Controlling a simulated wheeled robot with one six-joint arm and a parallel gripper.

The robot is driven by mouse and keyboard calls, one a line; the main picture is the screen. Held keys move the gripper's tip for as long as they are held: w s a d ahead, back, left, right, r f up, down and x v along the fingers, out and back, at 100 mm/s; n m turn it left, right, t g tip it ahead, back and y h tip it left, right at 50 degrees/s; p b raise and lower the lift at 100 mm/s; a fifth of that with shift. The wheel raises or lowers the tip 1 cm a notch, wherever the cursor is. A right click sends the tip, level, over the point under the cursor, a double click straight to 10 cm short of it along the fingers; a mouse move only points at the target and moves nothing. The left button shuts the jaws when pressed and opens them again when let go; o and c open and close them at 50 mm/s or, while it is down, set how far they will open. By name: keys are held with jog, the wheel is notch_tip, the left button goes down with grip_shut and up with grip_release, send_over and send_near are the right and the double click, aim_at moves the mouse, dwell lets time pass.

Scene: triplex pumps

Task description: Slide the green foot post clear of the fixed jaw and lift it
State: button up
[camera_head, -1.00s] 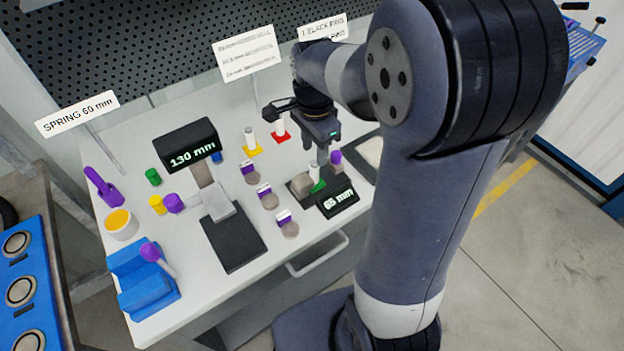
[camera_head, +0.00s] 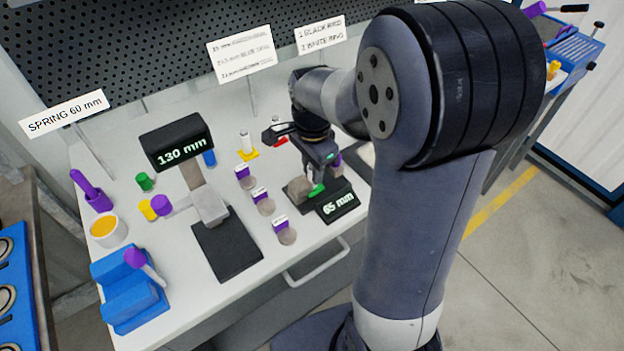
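The green foot post shows its green foot (camera_head: 316,190) low in the small vise beside the 65 mm display (camera_head: 338,206). Its white shaft is mostly hidden by my gripper. A grey jaw block (camera_head: 299,189) stands just left of the foot; another grey block is on the right, partly hidden. I cannot tell whether the foot touches either jaw. My gripper (camera_head: 317,178) points down with its fingertips at the post, just above the green foot. The fingers are too small and dark to show whether they are closed on it.
White posts with a yellow foot (camera_head: 247,153) and a red foot stand behind left. Several purple-and-white tagged grey pieces (camera_head: 264,202) line the bench left of the vise. The 130 mm gauge (camera_head: 180,143), a blue block (camera_head: 130,290) and a yellow-filled cup (camera_head: 106,230) are further left.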

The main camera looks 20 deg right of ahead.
jog(key=c, duration=0.3)
jog(key=shift+w+d, duration=0.15)
jog(key=shift+d, duration=0.3)
jog(key=shift+w+d, duration=0.15)
jog(key=shift+d, duration=0.35)
jog(key=shift+r+p, duration=3.2)
jog(key=shift+r, duration=0.3)
